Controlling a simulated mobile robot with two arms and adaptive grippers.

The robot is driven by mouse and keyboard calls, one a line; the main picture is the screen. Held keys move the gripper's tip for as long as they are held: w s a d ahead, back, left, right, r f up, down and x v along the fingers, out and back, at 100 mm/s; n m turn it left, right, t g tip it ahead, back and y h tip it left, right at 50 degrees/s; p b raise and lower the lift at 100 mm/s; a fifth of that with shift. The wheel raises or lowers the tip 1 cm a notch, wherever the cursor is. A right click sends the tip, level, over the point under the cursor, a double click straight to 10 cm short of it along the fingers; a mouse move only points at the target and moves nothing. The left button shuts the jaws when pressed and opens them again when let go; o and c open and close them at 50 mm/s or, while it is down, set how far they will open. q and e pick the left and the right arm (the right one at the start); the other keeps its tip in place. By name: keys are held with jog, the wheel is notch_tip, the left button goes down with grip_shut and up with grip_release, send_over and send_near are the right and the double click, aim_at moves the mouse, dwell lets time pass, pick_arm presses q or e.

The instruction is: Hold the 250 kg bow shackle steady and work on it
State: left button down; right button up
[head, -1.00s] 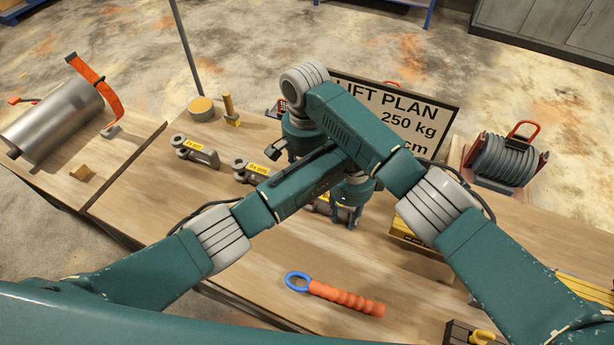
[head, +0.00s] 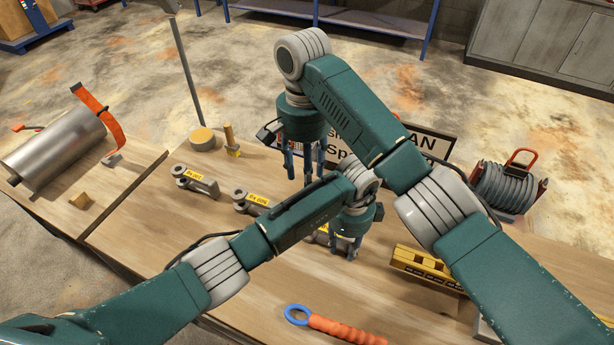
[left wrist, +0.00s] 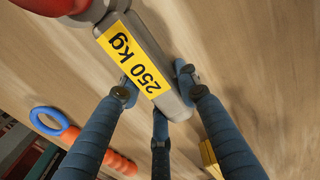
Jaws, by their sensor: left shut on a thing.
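My left gripper (head: 345,243) points down at the bench and is shut on the 250 kg bow shackle (head: 319,237), mostly hidden behind it and my forearm. The left wrist view shows the grey shackle (left wrist: 168,62) with its yellow "250 kg" label, the fingers (left wrist: 158,100) around its end. A red rounded part shows at that view's top left edge. My right gripper (head: 303,168) hangs fingers down, above and behind the left one. Its fingers stand apart with nothing seen between them.
Two labelled shackles (head: 195,181) (head: 250,201) lie to the left. A blue ring tool with an orange grip (head: 335,325) lies in front. A yellow block (head: 430,266), a cable reel (head: 508,187) and a partly hidden lift plan sign (head: 430,145) are to the right.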

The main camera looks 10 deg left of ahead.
pick_arm(q)
jog(key=c, duration=1.2)
grip_release()
jog(key=shift+d, duration=0.1)
